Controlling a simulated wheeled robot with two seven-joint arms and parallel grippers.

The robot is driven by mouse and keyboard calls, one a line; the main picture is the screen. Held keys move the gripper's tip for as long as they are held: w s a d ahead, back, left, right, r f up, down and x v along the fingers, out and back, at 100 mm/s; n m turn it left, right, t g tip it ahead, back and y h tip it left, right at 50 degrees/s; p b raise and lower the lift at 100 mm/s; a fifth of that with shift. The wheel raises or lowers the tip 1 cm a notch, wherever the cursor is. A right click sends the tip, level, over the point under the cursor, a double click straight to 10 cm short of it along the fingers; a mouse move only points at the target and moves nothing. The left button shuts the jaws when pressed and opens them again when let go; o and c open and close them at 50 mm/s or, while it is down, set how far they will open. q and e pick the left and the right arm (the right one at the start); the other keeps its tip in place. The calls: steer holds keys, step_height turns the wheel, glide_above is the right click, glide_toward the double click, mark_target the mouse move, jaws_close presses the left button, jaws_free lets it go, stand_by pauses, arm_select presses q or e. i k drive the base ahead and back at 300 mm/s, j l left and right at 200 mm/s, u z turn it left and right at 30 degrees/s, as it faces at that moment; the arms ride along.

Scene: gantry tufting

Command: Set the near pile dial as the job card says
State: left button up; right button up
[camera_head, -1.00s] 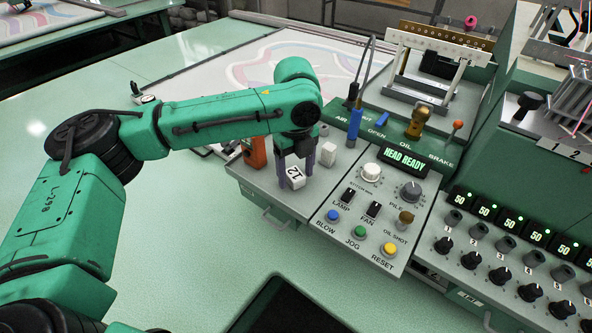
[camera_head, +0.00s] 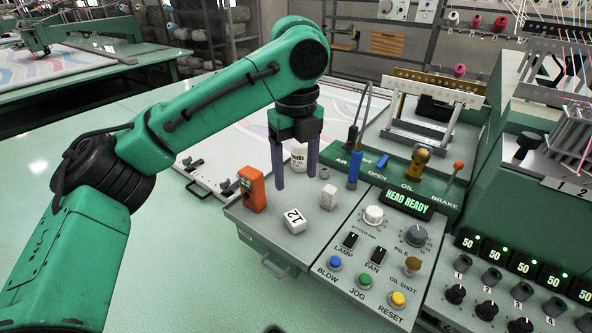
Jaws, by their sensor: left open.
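The grey pile dial (camera_head: 415,235), labelled PILE, sits on the control panel beside a white dial (camera_head: 373,215). Its setting is too small to read. No job card can be made out. My left gripper (camera_head: 296,180) is open and empty, fingers pointing down, above and behind the 12 block and left of the dials. My right gripper is out of view.
Numbered knobs with displays reading 50 (camera_head: 468,242) are at right. The green table is clear at left.

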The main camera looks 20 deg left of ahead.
mark_target(416, 236)
steer(key=k+l, duration=0.2)
steer(key=k, duration=0.3)
steer(key=k+l, duration=0.15)
steer(key=k, duration=0.3)
steer(key=k+l, duration=0.2)
steer(key=k, duration=0.3)
